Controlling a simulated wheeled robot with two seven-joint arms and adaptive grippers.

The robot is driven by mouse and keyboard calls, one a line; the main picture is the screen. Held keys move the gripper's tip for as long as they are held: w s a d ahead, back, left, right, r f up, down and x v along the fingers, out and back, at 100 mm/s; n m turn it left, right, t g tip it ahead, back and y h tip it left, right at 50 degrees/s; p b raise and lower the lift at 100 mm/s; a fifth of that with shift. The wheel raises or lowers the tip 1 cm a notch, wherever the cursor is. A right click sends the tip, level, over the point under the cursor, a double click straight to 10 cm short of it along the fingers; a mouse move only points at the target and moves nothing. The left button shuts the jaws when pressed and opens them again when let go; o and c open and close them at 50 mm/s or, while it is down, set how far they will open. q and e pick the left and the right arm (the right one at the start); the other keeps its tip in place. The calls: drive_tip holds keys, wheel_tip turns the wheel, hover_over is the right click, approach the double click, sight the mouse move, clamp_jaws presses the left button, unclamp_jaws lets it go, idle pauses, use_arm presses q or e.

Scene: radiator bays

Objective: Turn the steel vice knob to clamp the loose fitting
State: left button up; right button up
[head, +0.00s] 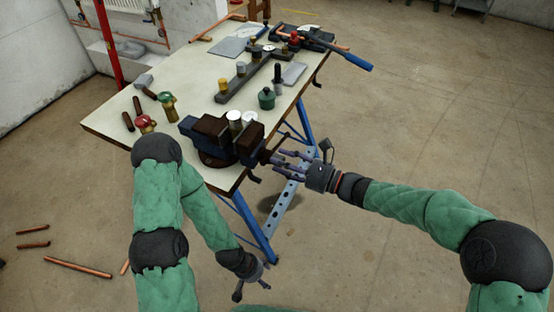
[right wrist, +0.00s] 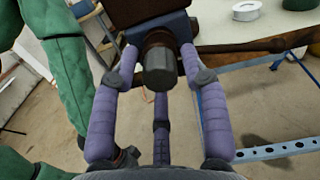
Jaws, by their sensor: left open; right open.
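The blue and dark brown vice (head: 203,130) is mounted at the near corner of the workbench. Pale round-topped pieces (head: 236,117) show at its jaws; I cannot tell which is the loose fitting. In the right wrist view the grey steel knob (right wrist: 159,69) points at the camera, with a dark bar (right wrist: 240,48) behind it. My right gripper (head: 284,162) is open in front of the vice, its purple fingers spread around the knob; I cannot tell whether they touch it. My left gripper (head: 248,280) is open and empty, low beside the bench.
The workbench (head: 190,76) holds a dark rail with several fittings (head: 242,80), a green pot (head: 266,98), a red valve (head: 145,123) and blue-handled tools (head: 340,52). Copper pipes (head: 78,267) lie on the floor at left. The floor at right is clear.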

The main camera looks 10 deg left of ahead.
clamp_jaws()
drive_tip(key=m+p, duration=0.1)
drive_tip(key=m, duration=0.5)
drive_tip(key=shift+r+p, duration=0.1)
drive_tip(key=shift+p, duration=0.25)
drive_tip(key=m+p, duration=0.2)
drive_tip(key=m, duration=0.5)
drive_tip(key=shift+p, duration=0.35)
drive_tip(key=m+p, duration=0.3)
drive_tip(key=m, duration=0.3)
drive_tip(key=shift+m, duration=0.4)
drive_tip(key=m+p, duration=0.4)
drive_tip(key=m, duration=0.2)
drive_tip(key=shift+c, duration=1.2)
unclamp_jaws()
drive_tip(key=shift+m, duration=0.8)
drive_tip(key=shift+o, duration=1.2)
drive_tip(key=shift+d, duration=0.1)
